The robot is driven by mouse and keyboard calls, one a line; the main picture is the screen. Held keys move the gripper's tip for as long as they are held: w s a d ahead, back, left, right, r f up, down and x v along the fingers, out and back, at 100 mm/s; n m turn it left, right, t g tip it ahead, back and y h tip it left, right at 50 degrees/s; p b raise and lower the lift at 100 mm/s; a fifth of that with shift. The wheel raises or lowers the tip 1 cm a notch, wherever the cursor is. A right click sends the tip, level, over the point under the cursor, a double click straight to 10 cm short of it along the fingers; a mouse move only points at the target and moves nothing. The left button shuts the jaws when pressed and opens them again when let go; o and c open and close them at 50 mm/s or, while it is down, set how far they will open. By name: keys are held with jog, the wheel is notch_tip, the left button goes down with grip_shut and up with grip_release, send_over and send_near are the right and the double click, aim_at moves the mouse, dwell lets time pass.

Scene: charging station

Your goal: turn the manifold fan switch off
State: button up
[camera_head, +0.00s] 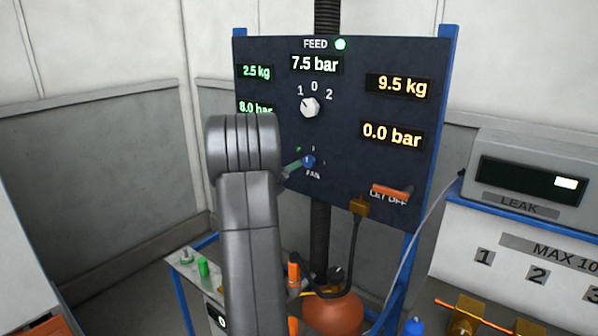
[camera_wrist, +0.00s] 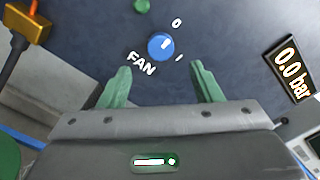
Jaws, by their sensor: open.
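The manifold fan switch is a small blue knob (camera_head: 308,161) on the dark panel, above the FAN label. In the wrist view the knob (camera_wrist: 161,46) faces me, with 0 and 1 marked beside it. Its white mark slants to the upper right; I cannot tell exactly which number it points to. My gripper (camera_wrist: 161,68) is open, its two green fingers spread to either side below the knob, holding nothing. In the head view a green finger (camera_head: 293,168) shows just left of the knob; my arm hides the rest. Contact with the knob is not visible.
A green lamp (camera_wrist: 141,5) sits near the knob. A white feed selector (camera_head: 310,107) is above it, and an orange LET OFF handle (camera_head: 392,191) is at lower right. An orange-brown connector (camera_head: 359,206) with a dark hose hangs at the panel's lower edge. A leak meter (camera_head: 530,170) stands right.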

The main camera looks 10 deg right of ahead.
aim_at(307, 163)
jog(key=v, duration=0.5)
jog(key=shift+s+a+b, duration=0.1)
jog(key=shift+b, duration=0.25)
jog(key=p+x, duration=0.3)
jog(key=x, duration=1.1)
jog(key=shift+s, duration=0.1)
